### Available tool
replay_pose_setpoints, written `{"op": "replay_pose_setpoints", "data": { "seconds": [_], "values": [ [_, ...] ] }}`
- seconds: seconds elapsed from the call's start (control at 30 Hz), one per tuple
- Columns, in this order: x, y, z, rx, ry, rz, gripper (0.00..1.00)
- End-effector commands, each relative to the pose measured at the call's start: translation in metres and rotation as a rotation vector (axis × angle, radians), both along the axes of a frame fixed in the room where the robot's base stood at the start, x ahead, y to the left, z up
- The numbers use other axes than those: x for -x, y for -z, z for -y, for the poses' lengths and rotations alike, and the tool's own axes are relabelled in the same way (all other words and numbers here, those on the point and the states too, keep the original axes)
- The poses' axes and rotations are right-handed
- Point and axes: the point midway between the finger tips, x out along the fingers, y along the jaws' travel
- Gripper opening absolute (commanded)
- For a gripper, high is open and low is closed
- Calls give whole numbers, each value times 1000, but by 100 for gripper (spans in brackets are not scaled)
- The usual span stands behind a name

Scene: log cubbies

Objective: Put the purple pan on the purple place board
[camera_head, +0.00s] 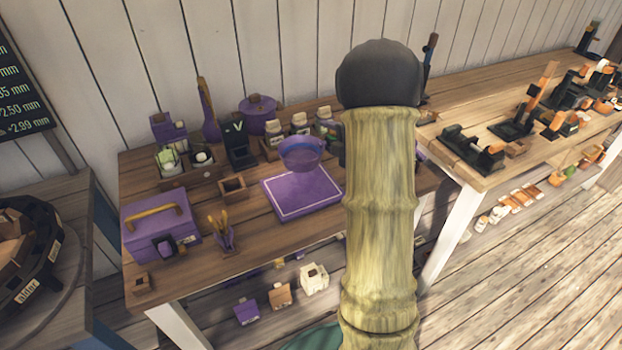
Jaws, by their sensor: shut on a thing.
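The purple pan (302,155) is a round vessel with a bluish band. It shows at the back edge of the purple place board (303,196), just left of my arm. I cannot tell whether it touches the board or hangs above it. The board is a flat purple slab with a white outline, lying on the wooden table. Its front part is bare, and my arm stands close to its right side in the picture.
A purple toolbox (160,232), a pencil cup (227,240) and a small wooden box (233,188) stand left of the board. Jars (300,124), a lidded purple pot (258,113) and a black box (239,147) stand behind. Bare tabletop lies in front of the board.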

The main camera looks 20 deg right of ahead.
Motion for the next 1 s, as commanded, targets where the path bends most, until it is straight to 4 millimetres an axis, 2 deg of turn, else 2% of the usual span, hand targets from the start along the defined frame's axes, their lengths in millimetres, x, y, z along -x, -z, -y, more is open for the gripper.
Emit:
{"op": "replay_pose_setpoints", "data": {
  "seconds": [0.2, 0.3, 0.67, 1.0],
  "values": [
    [0, 38, -1, -4, -1, -5, 21],
    [0, 49, -1, -1, -3, -2, 21],
    [-1, 53, -1, -1, -2, 0, 21],
    [0, 91, -1, -3, 0, -3, 20]
  ]
}}
